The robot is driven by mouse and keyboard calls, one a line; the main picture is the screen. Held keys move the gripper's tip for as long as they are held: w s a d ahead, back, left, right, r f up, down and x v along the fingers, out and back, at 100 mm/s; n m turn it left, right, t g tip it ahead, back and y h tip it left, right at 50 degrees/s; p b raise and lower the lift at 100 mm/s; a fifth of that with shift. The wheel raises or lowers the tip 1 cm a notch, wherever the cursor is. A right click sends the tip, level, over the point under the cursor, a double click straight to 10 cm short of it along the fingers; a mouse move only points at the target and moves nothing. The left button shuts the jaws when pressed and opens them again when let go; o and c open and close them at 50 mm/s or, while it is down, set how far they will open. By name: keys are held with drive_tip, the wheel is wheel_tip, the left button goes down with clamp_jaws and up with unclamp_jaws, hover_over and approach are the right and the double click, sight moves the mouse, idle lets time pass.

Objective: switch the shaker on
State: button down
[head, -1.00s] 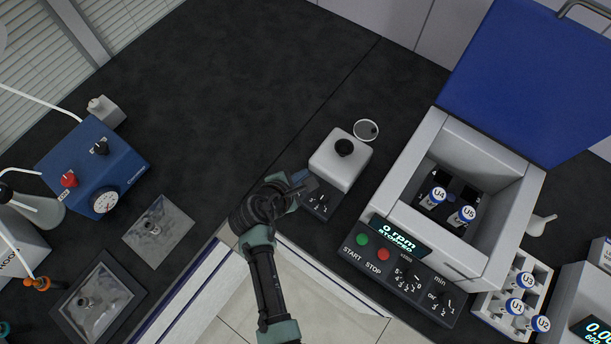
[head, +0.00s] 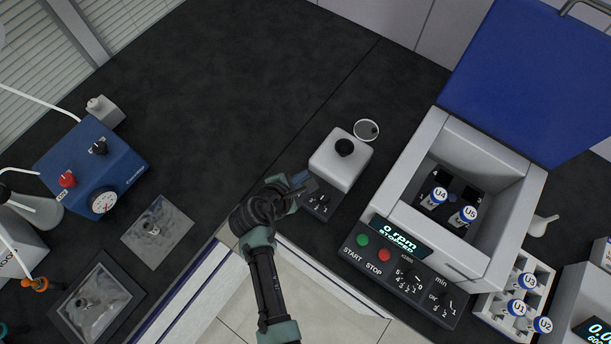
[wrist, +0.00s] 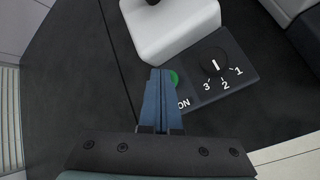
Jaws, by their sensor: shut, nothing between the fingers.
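The shaker (head: 335,168) is a small white block with a black round top, standing on the dark bench right of centre in the head view. Its dark front panel (head: 318,207) also shows in the wrist view. There it carries a green button (wrist: 175,78) beside the word ON, and a black dial (wrist: 216,63) marked 1, 2, 3. My gripper (head: 310,186) is shut and empty, over the panel's button end. In the wrist view its blue fingertips (wrist: 160,73) overlap the green button's left part. I cannot tell whether they touch it.
A centrifuge (head: 412,178) with its blue lid open stands right of the shaker; its display reads 0 rpm, stopped. A small round dish (head: 367,130) lies behind the shaker. A tube rack (head: 490,312) is at the lower right. A blue pump (head: 125,165) stands left.

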drive_tip(key=shift+f, duration=0.25)
drive_tip(key=shift+r, duration=0.1)
drive_tip(key=shift+r+p, duration=0.95)
drive_tip(key=shift+p, duration=0.05)
drive_tip(key=shift+r, duration=0.1)
wheel_tip(320, 180, up, 6)
drive_tip(key=p, duration=0.6)
